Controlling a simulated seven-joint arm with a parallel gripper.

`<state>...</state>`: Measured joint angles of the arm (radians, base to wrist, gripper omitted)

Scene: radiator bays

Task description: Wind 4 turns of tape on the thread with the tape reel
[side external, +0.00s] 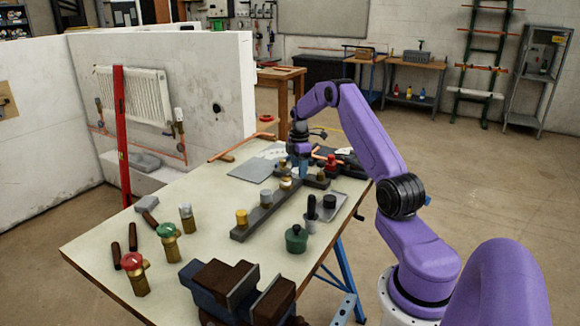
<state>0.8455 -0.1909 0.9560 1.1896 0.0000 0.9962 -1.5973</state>
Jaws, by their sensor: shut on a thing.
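My gripper (303,158) points down over the far part of the bench, above a dark grey bar with brass fittings (262,214). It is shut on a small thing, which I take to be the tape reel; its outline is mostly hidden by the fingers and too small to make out. Just left of the fingertips, a brass fitting with a pale top (286,183) stands upright on the bar. I cannot tell which fitting bears the thread, whether tape is on it, or whether the reel touches it.
A green pot (296,239), a dark-handled brush (311,207) and a grey tray (330,208) stand right of the bar. Valves with green (168,230) and red (132,262) tops stand at left. A vise (228,283) is in front. Copper pipe (240,147) lies behind.

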